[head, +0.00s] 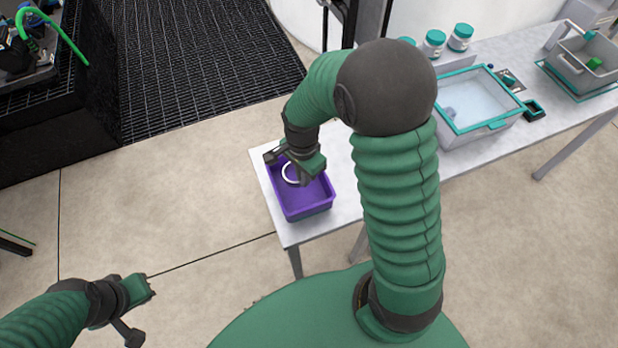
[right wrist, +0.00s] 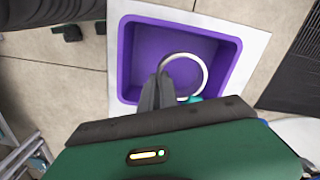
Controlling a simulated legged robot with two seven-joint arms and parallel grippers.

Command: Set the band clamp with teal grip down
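The band clamp, a pale ring (head: 284,173), shows over the purple tote in the head view. In the right wrist view the ring (right wrist: 206,74) has a bit of teal grip (right wrist: 191,99) at its lower edge, mostly hidden behind my wrist. My right gripper (head: 303,172) reaches down over the tote. Its dark fingers (right wrist: 157,90) are close together on the ring's left side and appear shut on it. The purple tote (head: 307,213) stands at the table's left end. Whether the ring touches the tote floor cannot be told. My left gripper (head: 142,309) is open and empty, low at the left.
The white table (head: 341,190) runs to the upper right. It bears a teal-rimmed clear bin (head: 482,98), several teal-lidded jars (head: 460,36) and a grey basket (head: 588,62). A black grated platform (head: 210,60) lies behind.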

